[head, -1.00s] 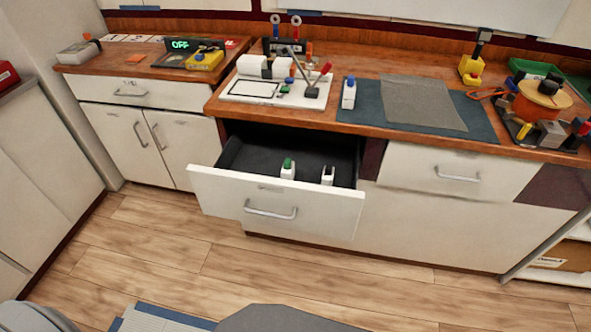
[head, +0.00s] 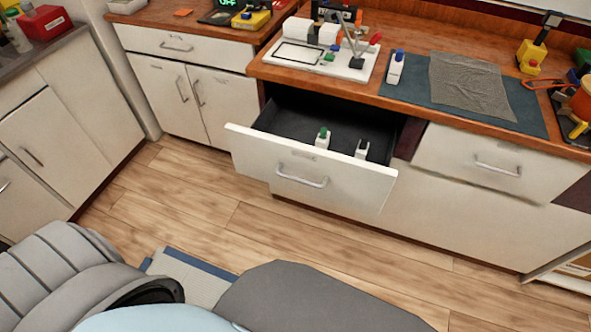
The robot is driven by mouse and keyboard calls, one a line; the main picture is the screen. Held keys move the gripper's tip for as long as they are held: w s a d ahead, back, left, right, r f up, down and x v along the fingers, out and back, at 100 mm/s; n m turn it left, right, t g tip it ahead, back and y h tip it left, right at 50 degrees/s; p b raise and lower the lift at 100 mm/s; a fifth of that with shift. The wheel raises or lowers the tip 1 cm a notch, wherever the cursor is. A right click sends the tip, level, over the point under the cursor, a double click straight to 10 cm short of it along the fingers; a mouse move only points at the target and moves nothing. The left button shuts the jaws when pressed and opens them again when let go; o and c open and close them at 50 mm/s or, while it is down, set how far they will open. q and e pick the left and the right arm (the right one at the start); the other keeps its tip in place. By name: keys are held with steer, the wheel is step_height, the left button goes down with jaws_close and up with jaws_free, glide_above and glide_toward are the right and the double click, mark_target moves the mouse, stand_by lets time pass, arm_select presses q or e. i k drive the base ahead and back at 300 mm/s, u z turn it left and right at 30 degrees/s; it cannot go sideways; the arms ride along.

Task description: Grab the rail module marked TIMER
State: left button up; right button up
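Two small white rail modules stand in the open drawer (head: 305,183). One module has a green top (head: 323,139) and the other has a dark top (head: 362,149). A white module with a blue top (head: 395,67) stands on the blue mat on the counter. Neither of my grippers shows; only grey parts of my own body are at the bottom left and bottom middle.
The blue mat (head: 396,91) bears a grey cloth (head: 468,85). The white board (head: 283,55) also holds a lever and small coloured parts. A closed drawer (head: 487,160) is to the right.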

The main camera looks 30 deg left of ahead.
mark_target(396, 64)
steer(key=z, duration=0.1)
steer(key=k, duration=0.4)
steer(key=z, duration=1.55)
steer(key=i, duration=1.15)
steer(key=u, duration=1)
steer(key=i, duration=0.7)
steer(key=u, duration=0.75)
